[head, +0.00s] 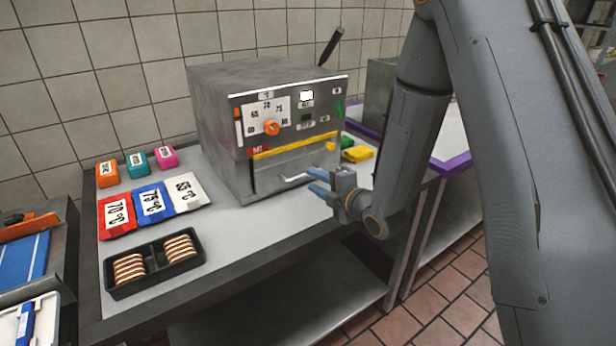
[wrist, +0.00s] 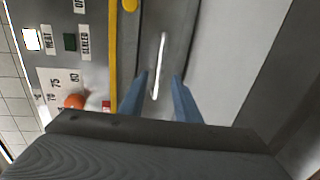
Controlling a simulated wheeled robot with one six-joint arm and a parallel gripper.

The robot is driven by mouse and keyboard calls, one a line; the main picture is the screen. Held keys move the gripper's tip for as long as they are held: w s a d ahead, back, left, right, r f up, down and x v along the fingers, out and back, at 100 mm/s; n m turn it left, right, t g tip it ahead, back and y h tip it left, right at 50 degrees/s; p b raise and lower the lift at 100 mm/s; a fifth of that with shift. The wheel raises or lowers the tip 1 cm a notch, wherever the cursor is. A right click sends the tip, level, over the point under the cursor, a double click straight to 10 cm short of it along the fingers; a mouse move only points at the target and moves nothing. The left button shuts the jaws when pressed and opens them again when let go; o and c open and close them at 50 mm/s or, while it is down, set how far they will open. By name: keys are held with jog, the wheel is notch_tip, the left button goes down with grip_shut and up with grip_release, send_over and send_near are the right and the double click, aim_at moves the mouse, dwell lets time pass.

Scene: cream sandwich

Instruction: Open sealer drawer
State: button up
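The sealer (head: 225,110) is a grey metal box on the table, with a dial panel on its front. Its drawer (head: 270,178) is low on the front, under a yellow bar, and looks shut. The drawer's pale handle (head: 293,179) sticks out from the front. My gripper (head: 318,182) is just in front of the handle, at its right end in the head view. In the wrist view the handle (wrist: 160,62) lies between the two blue fingers (wrist: 160,95), with a gap visible on both sides. The gripper is open and empty.
A black tray (head: 108,272) with sliced sandwiches and several coloured labelled packs (head: 150,203) are on the table to the left. Yellow and green items (head: 358,154) lie right of the sealer. The table's front edge is clear below the drawer.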

aim_at(305, 176)
jog(key=shift+p+x, duration=0.4)
jog(key=shift+x, duration=1.6)
grip_shut()
